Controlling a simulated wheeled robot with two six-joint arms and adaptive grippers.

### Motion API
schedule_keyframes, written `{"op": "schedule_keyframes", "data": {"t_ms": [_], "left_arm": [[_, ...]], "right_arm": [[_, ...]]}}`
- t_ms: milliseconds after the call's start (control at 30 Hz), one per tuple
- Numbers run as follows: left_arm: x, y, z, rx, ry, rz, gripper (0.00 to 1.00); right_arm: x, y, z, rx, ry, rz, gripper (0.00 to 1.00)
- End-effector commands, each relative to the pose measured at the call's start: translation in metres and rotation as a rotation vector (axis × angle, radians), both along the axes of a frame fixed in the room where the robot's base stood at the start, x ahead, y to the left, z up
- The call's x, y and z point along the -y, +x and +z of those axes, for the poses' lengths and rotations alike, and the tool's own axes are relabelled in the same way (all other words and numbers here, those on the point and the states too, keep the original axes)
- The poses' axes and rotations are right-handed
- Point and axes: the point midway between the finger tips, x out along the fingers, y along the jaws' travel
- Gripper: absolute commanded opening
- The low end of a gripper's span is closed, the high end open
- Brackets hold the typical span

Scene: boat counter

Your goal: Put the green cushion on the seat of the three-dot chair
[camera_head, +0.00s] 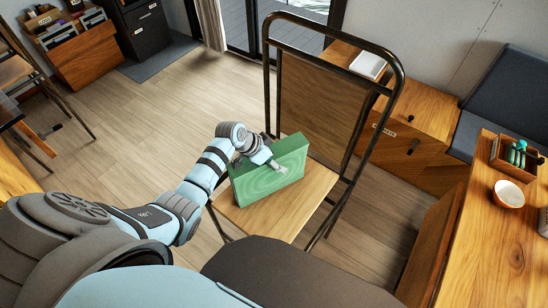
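The green cushion (262,188) stands tilted up on its edge at the wooden seat (312,207) of a dark metal-framed chair. My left gripper (270,162) is at the cushion's upper edge, with a pale finger over the near face; it looks shut on the cushion. The other finger is hidden behind the cushion. The cushion's lower edge looks close to or touching the seat; I cannot tell if it bears on it. The chair's wooden backrest (318,105) is behind the cushion. No dots show on this chair. My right gripper is out of view.
A wooden counter (490,240) at right holds a white bowl (508,194) and an organizer box (516,158). A low wooden cabinet (425,112) and dark bench (505,95) stand behind. Another chair (40,85) is at far left. Floor left of the seat is clear.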

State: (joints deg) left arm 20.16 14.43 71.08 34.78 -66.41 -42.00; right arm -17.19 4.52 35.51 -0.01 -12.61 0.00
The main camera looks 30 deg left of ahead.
Motion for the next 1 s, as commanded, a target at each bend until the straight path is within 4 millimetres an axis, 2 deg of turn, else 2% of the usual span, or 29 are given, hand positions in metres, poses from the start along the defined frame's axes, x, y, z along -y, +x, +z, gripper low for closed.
{"op": "schedule_keyframes", "data": {"t_ms": [233, 367, 600, 800, 1000], "left_arm": [[0.000, 0.000, 0.001, 0.000, 0.000, 0.000, 0.68], [-0.003, -0.003, 0.011, 0.000, 0.001, 0.001, 0.68], [-0.020, -0.028, 0.059, 0.002, 0.004, -0.002, 0.68], [-0.033, -0.048, 0.094, 0.002, 0.003, 0.000, 0.68], [-0.036, -0.055, 0.105, 0.000, -0.001, -0.001, 0.68]], "right_arm": [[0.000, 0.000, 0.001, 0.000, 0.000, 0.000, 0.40], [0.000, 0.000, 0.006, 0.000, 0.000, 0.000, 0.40], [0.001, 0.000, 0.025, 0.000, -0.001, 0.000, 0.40], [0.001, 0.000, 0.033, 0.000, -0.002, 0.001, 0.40], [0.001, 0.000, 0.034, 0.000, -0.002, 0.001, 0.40]]}}
